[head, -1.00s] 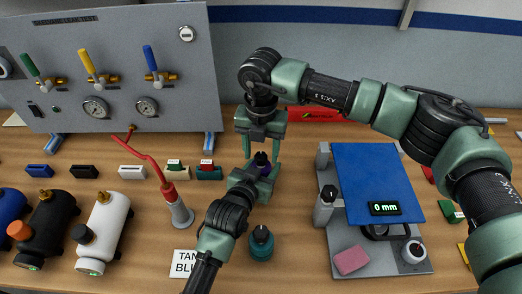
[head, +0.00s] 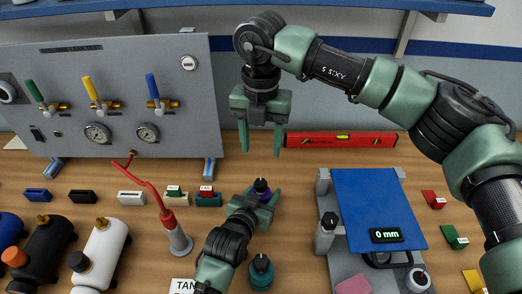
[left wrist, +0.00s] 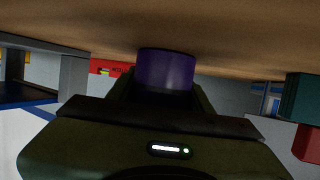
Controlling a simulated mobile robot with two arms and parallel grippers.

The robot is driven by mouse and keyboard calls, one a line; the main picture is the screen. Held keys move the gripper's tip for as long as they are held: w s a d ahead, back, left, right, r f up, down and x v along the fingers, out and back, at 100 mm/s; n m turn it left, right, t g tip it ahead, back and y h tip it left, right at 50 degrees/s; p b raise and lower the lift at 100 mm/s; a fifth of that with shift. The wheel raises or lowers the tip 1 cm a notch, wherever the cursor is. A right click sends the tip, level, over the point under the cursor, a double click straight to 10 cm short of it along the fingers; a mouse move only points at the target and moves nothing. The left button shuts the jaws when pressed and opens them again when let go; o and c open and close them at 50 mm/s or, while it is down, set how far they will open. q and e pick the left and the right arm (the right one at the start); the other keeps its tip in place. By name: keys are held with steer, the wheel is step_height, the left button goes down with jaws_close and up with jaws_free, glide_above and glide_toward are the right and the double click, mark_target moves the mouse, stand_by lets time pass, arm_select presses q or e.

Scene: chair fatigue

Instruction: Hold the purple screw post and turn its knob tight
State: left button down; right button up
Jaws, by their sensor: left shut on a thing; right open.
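The purple screw post (head: 262,190) stands on the wooden bench with its dark knob on top. My left gripper (head: 264,200) is shut on the post's body, low near the bench. The purple body (left wrist: 166,72) also shows between the fingers in the left wrist view. My right gripper (head: 261,143) is open and empty, pointing down, well above and behind the post. Whether the knob is tight cannot be told. The post's lower part is hidden by my left gripper in the head view.
A teal post (head: 260,272) stands in front of the purple one. A blue plate device (head: 375,195) reading 0 mm stands to the right. A red level (head: 340,140) lies behind.

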arm_select(q)
steer(key=c, duration=0.5)
jaws_free()
